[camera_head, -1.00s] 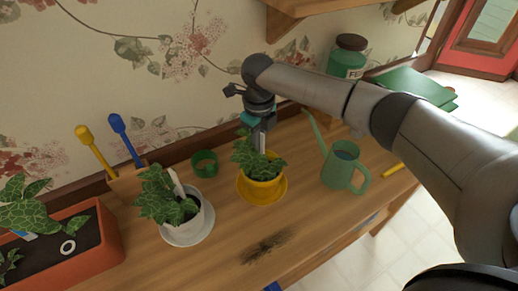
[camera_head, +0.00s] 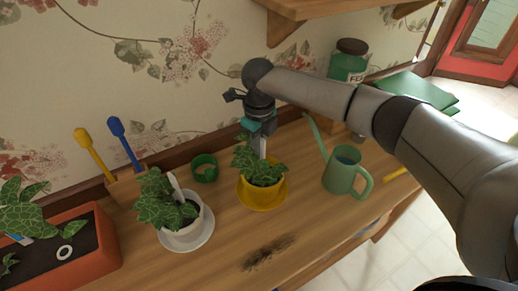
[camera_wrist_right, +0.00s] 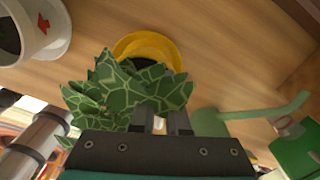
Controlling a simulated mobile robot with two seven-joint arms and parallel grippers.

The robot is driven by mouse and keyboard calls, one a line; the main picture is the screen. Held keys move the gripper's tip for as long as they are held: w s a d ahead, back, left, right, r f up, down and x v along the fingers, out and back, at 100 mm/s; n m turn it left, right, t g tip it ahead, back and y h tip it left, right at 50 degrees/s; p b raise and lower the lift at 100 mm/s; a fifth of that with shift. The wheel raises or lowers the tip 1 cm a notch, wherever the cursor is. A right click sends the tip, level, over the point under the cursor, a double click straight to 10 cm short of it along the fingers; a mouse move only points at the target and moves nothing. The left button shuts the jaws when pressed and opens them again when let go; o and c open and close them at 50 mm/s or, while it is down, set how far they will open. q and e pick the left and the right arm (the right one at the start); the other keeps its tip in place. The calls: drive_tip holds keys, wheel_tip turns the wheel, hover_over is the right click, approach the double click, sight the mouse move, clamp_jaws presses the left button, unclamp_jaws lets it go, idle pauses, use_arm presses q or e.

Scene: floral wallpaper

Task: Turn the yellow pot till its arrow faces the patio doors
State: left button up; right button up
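The yellow pot (camera_head: 262,196) stands upright on a yellow saucer (camera_head: 243,197) on the wooden bench, holding a leafy plant (camera_head: 256,167). In the right wrist view its yellow rim (camera_wrist_right: 148,40) shows beyond the leaves. No arrow on it is visible. My right gripper (camera_head: 260,149) points down at the plant's back side. In the right wrist view its two fingers (camera_wrist_right: 161,120) are a little apart among the leaves; whether they touch the pot is hidden. My left gripper is not in view.
A white pot (camera_head: 186,228) on a saucer, with a red arrow in the wrist view (camera_wrist_right: 44,25), stands left. A green cup (camera_head: 205,173) is behind; a green watering can (camera_head: 341,178) stands close on the right. The bench front is clear except for a dark smudge (camera_head: 268,252).

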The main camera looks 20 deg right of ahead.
drive_tip(key=o, duration=0.4)
drive_tip(key=shift+o, duration=0.2)
drive_tip(key=shift+f, duration=0.1)
wheel_tip(320, 180, up, 15)
drive_tip(key=p, duration=0.1)
drive_tip(key=shift+r, duration=0.2)
